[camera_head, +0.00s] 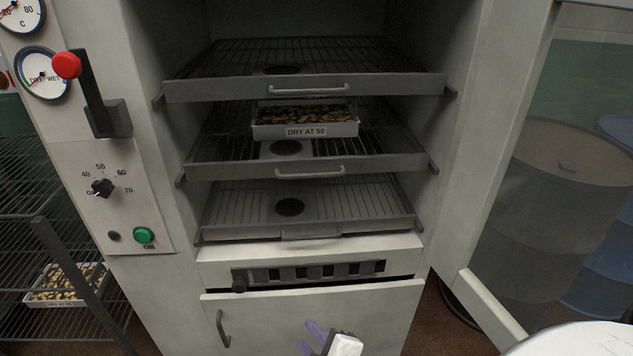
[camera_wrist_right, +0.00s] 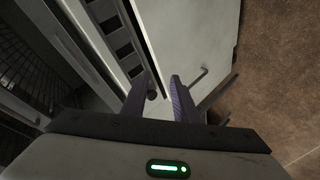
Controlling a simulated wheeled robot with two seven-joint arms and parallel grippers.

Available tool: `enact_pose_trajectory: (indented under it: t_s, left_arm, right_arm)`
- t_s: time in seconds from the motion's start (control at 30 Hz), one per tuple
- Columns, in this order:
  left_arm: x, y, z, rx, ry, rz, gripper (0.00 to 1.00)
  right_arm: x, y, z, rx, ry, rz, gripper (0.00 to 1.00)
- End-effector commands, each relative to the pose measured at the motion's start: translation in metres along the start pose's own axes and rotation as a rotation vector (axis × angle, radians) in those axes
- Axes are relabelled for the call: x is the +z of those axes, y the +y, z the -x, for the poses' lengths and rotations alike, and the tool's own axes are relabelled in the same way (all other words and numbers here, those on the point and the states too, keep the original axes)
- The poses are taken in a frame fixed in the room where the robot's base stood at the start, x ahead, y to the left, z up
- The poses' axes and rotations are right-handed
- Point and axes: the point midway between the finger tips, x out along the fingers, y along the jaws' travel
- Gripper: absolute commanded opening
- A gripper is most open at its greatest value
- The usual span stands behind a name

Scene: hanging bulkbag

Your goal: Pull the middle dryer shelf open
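The middle dryer shelf (camera_head: 225,169) is a dark wire rack with a grey front bar and a pale handle (camera_head: 310,172). A white tray (camera_head: 306,130) labelled "DRY AT 50", filled with brown pieces, sits on it. My right gripper (camera_head: 309,337) is low in front of the lower door, well below the middle shelf handle and apart from it. In the right wrist view its two purple fingers (camera_wrist_right: 160,90) are spread with nothing held between them. My left gripper is in neither view.
The top shelf (camera_head: 305,88) and bottom shelf (camera_head: 305,228) lie above and below. The glazed dryer door (camera_head: 490,290) stands open at right. A control panel with a red-knobbed lever (camera_head: 67,65) is at left. A lower door (camera_head: 380,310) sits beneath the vent slots (camera_head: 315,272).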

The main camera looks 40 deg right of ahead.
Motion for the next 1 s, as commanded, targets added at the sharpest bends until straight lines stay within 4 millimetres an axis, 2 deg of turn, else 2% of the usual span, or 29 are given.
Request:
enact_pose_trajectory:
  t_s: [0.03,0.1,0.2,0.3,0.4,0.57,0.8,1.0]
  left_arm:
    - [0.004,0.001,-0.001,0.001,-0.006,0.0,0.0]
    - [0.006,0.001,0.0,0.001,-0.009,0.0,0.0]
    - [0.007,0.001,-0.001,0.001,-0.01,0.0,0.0]
    - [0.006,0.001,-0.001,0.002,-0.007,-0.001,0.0]
    - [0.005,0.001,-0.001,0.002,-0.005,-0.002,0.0]
    - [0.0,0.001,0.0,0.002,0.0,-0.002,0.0]
    - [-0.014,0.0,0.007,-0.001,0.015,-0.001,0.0]
    - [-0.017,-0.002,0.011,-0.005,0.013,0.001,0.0]
  right_arm:
    - [-0.017,0.038,-0.005,0.119,0.005,0.104,0.27]
    - [-0.036,0.086,-0.004,0.279,-0.009,0.234,0.27]
    - [-0.062,0.145,0.01,0.493,-0.038,0.376,0.27]
    - [-0.083,0.188,0.028,0.659,-0.066,0.467,0.27]
    - [-0.097,0.212,0.043,0.767,-0.088,0.519,0.27]
    - [-0.106,0.232,0.049,0.83,-0.102,0.547,0.27]
    - [-0.112,0.262,0.022,0.83,-0.102,0.547,0.27]
    - [-0.115,0.286,-0.002,0.828,-0.103,0.547,0.27]
